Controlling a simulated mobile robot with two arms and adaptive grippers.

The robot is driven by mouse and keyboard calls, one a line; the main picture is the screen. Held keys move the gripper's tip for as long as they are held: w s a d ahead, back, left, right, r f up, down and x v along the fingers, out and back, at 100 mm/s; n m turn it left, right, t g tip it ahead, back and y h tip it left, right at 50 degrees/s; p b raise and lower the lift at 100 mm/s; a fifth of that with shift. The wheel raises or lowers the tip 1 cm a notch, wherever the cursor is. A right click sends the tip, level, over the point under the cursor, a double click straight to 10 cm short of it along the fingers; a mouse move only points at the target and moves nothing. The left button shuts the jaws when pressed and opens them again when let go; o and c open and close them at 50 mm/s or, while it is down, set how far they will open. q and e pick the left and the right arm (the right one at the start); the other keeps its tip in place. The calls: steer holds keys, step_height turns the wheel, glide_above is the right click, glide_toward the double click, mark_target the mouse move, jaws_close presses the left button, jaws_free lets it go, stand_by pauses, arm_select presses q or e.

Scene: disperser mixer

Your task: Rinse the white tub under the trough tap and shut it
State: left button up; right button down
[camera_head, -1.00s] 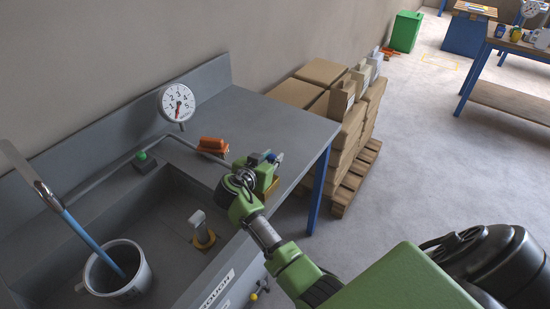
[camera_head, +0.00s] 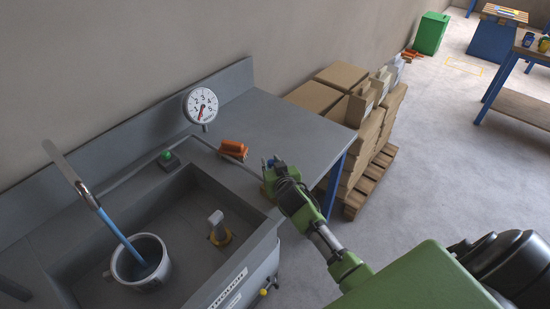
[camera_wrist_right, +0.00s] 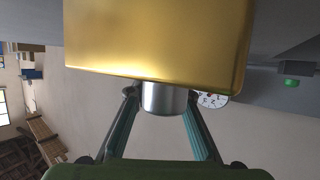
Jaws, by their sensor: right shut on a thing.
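The white tub (camera_head: 141,273) looks pale grey and stands upright in the left part of the trough (camera_head: 92,268). A blue-handled tool (camera_head: 118,235) leans in it, and its contents are not clear. My right gripper (camera_head: 274,172) is beyond the trough's right end, apart from the tub. In the right wrist view my right gripper (camera_wrist_right: 160,98) is shut on the silver stub (camera_wrist_right: 164,98) of a brass block (camera_wrist_right: 158,40). My left gripper is not in view.
A dial gauge (camera_head: 200,105), a green button (camera_head: 166,156) and an orange block (camera_head: 233,149) are along the back of the bench (camera_head: 290,130). Boxes on a pallet (camera_head: 352,205) stand beyond its right end. Open floor (camera_head: 440,180) lies to the right.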

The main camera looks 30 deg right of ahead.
steer(key=shift+w+a+r+n+y, duration=0.1)
steer(key=shift+r+n+y, duration=0.05)
steer(key=shift+n+y, duration=0.15)
steer(key=c, duration=1.9)
jaws_free()
steer(key=shift+o, duration=0.6)
steer(key=v, duration=1.1)
steer(key=shift+s+a, duration=0.15)
steer(key=shift+s, duration=0.3)
